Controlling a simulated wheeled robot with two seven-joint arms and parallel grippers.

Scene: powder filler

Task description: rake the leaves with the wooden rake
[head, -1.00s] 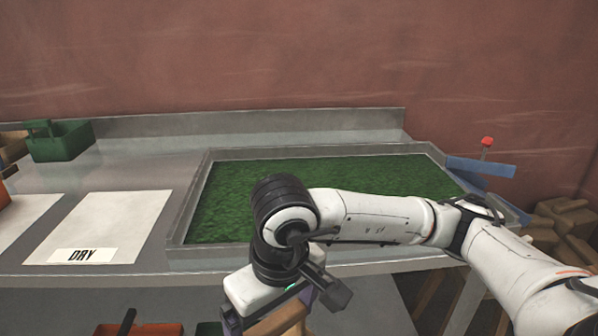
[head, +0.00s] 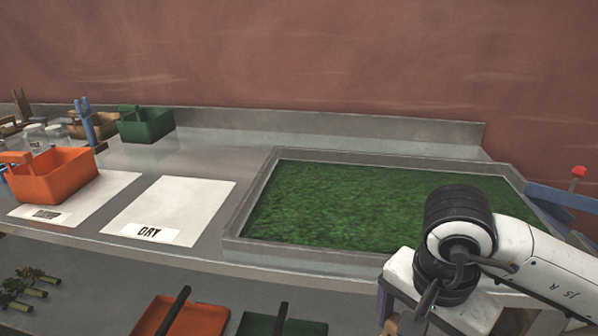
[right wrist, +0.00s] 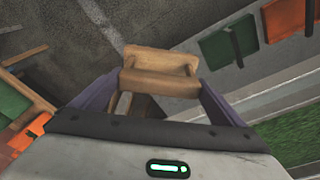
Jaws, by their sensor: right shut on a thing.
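Green leaves (head: 350,205) cover the floor of a shallow metal-rimmed tray (head: 300,252) on the bench. My right arm reaches in over the tray's front right corner in the head view, and my right gripper (head: 392,318) hangs low in front of the bench edge. In the right wrist view my right gripper (right wrist: 158,88) is shut on a wooden piece (right wrist: 160,60), which looks like part of the wooden rake. The rake's teeth cannot be made out, and the head view mostly hides it. My left gripper is not in view.
A sheet marked DRY (head: 175,205) lies left of the tray. An orange basket (head: 55,178) and a green basket (head: 146,124) stand farther left. Orange (head: 185,318) and green (head: 275,325) dustpan-like items sit below the bench front. A blue bar (head: 560,198) is at the tray's right.

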